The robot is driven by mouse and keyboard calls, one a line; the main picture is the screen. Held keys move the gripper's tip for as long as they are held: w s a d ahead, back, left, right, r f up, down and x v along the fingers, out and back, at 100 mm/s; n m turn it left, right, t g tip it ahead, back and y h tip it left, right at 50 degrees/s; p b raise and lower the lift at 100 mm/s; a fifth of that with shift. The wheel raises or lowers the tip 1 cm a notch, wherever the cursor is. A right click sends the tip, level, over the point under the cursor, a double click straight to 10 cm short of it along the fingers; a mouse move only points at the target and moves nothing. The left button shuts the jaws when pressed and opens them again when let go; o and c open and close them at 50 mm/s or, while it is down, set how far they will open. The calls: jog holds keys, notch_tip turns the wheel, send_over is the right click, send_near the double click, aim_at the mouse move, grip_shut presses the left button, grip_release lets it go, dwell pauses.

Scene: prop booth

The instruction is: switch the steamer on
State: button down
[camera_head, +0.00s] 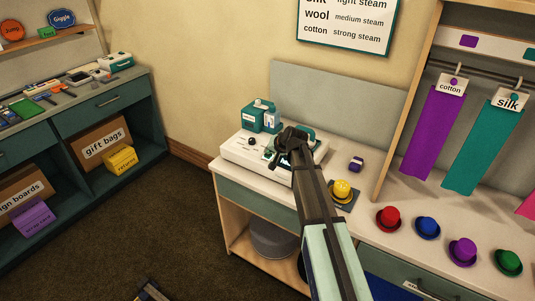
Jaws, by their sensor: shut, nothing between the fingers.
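The steamer looks to be the white box-shaped unit (245,156) on the counter, with a dark round knob (251,141) on its top left and a small dark panel, partly hidden. My gripper (283,158) is shut and empty, over the right part of the unit. My arm and gripper cover much of that side. I cannot tell whether the fingertips touch the unit. No lit lamp is clear on it.
Red (388,218) and blue hats (427,227) line the counter. A steam chart (345,22) hangs above.

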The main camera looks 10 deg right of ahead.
jog(key=shift+r+p, duration=1.25)
jog(key=shift+r, duration=1.85)
